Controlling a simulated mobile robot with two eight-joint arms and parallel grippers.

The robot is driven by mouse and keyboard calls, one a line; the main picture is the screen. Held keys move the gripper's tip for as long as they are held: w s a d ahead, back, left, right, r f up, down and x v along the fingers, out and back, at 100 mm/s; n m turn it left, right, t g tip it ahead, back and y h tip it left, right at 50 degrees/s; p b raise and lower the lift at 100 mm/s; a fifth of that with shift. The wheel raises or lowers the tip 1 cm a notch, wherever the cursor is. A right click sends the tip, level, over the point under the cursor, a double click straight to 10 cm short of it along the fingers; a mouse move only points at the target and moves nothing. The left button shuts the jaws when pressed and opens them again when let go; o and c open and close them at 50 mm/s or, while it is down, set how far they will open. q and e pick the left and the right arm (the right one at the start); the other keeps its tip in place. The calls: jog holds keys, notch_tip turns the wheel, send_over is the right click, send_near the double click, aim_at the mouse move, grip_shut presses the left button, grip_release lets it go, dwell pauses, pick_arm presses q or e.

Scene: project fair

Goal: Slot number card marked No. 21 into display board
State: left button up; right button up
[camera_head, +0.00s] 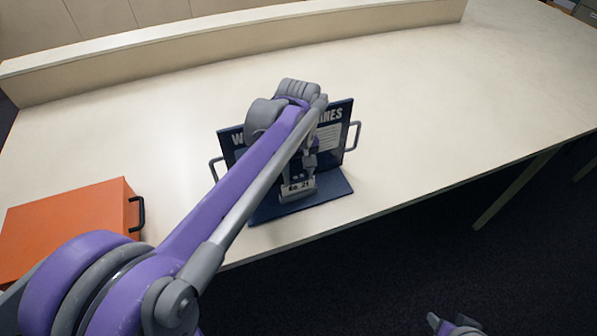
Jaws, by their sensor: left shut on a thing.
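The display board (228,143) is dark blue with white lettering and a handle on each side. It stands upright on a flat blue base near the table's front edge. The small pale number card (298,187), marked No. 21, is low in front of the board, over its base. My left gripper (305,177) is shut on the card from above. My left arm hides the middle of the board, and I cannot tell whether the card is seated in a slot. My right gripper (452,325) shows only partly at the bottom edge, away from the table.
An orange case (70,225) with a black handle lies on the table (440,110) at the left. A raised cream ledge (230,45) runs along the back. The table right of the board is clear. Dark floor lies in front.

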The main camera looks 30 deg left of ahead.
pick_arm(q)
jog(key=shift+f, duration=0.1)
dwell(0.3)
jog(key=o, duration=1.3)
jog(key=shift+o, duration=0.2)
jog(key=shift+r+p, duration=1.9)
jog(key=shift+r, duration=1.9)
pick_arm(e)
notch_tip(320, 180, up, 6)
jog(key=w, duration=0.2)
jog(key=shift+w+f+t, duration=0.25)
jog(key=shift+t, duration=0.05)
pick_arm(q)
jog(key=s+d+f+m+t, duration=0.6)
jog(key=s+f+m, duration=0.3)
jog(key=s, duration=0.3)
jog(key=shift+s+d+m, duration=0.2)
jog(key=shift+d+m, duration=0.15)
jog(key=shift+m, duration=0.15)
